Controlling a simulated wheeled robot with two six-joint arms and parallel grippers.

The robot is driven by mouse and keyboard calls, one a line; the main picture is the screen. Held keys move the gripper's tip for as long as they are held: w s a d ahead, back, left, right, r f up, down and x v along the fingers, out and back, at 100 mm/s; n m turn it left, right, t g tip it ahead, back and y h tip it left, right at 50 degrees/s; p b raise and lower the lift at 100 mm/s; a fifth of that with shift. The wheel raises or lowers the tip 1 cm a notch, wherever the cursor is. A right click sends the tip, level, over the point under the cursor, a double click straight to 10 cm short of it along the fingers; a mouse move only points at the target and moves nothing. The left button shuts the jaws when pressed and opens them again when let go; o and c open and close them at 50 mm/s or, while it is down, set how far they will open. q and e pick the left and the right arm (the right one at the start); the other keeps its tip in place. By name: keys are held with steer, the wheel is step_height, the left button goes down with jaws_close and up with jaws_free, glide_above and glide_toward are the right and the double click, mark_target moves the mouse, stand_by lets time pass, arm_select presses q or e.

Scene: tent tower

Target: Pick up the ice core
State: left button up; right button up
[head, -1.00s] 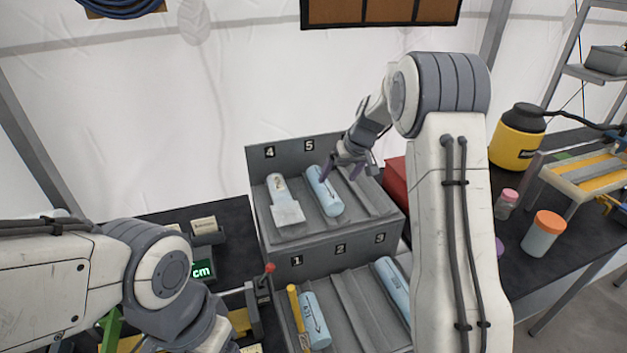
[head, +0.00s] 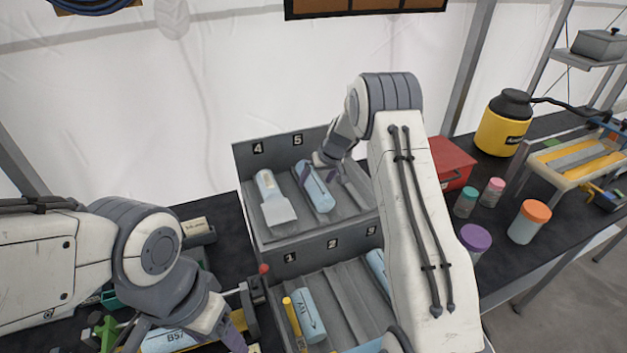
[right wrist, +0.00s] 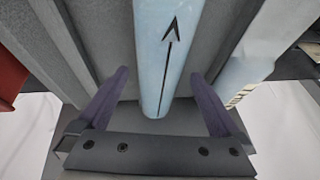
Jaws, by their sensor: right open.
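A pale blue ice core (head: 319,194) with a dark arrow lies tilted in slot 5 of the upper grey rack (head: 283,236). My right gripper (head: 322,176) is open at its upper end. In the right wrist view, the core (right wrist: 166,55) runs between the two spread purple fingers of my right gripper (right wrist: 162,104), with a gap on each side. Other cores lie in slot 1 (head: 309,312) and, partly behind my right arm, slot 3 (head: 376,268). A core marked B57 (head: 168,341) lies below my left gripper (head: 190,335), whose jaws are partly cut off.
A yellow rod (head: 294,322) stands beside the slot 1 core. A red box (head: 450,160), lidded jars (head: 530,222) and a yellow jug (head: 503,127) stand to the right. The tent wall is behind.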

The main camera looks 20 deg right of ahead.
steer(key=shift+x, duration=0.8)
steer(key=c, duration=1.5)
steer(key=shift+r, duration=0.1)
jaws_close()
